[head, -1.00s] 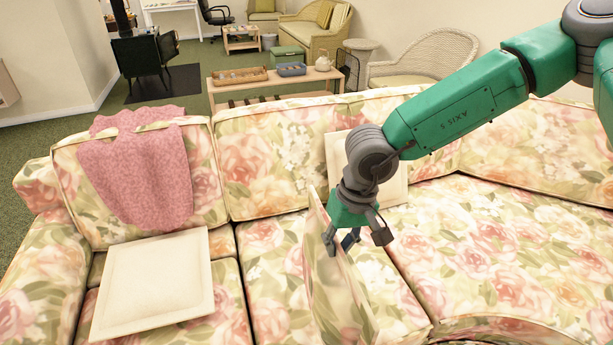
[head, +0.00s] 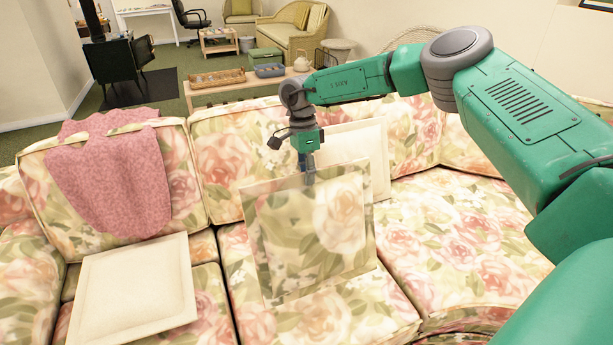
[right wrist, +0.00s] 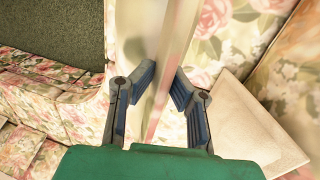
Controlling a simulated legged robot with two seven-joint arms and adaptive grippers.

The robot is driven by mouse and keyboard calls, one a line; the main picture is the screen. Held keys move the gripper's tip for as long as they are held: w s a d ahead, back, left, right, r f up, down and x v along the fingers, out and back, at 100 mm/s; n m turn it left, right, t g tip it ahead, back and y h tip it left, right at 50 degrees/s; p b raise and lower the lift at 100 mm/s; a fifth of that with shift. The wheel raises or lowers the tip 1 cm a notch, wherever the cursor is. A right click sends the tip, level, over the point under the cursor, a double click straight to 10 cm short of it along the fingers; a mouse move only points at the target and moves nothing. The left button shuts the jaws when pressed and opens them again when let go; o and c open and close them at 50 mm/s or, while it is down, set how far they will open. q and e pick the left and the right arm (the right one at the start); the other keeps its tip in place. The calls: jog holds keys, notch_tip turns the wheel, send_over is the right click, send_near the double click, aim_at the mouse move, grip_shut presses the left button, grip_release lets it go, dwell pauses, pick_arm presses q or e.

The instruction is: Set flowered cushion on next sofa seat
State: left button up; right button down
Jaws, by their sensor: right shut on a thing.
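The flowered cushion (head: 315,225) is a square with a pink and green floral print. It stands upright over the middle sofa seat (head: 345,312), in front of the middle backrest. I cannot tell whether its lower edge touches the seat. My right gripper (head: 308,172) is shut on its top edge from above. In the right wrist view, the cushion (right wrist: 163,75) shows as a thin panel between the two blue finger pads of the gripper (right wrist: 163,92). My left gripper is not in view.
A cream cushion (head: 135,290) lies flat on the left seat. Another cream cushion (head: 352,145) leans against the backrest, partly behind the flowered one. A pink throw (head: 110,180) hangs over the left backrest. The right seat (head: 450,235) is bare. A low table (head: 205,92) stands behind the sofa.

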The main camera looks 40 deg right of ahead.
jog(key=b+x, duration=0.2)
jog(key=x, duration=0.1)
jog(key=w+b+x, duration=0.1)
jog(key=b+x, duration=0.2)
jog(key=x, duration=0.1)
jog(key=shift+w+f, duration=0.15)
jog(key=shift+w, duration=0.1)
jog(key=c, duration=1.5)
grip_release()
jog(key=shift+w+r, duration=0.1)
jog(key=shift+r, duration=0.25)
jog(key=v, duration=1.1)
jog(key=shift+d, duration=0.2)
jog(key=shift+r, duration=0.15)
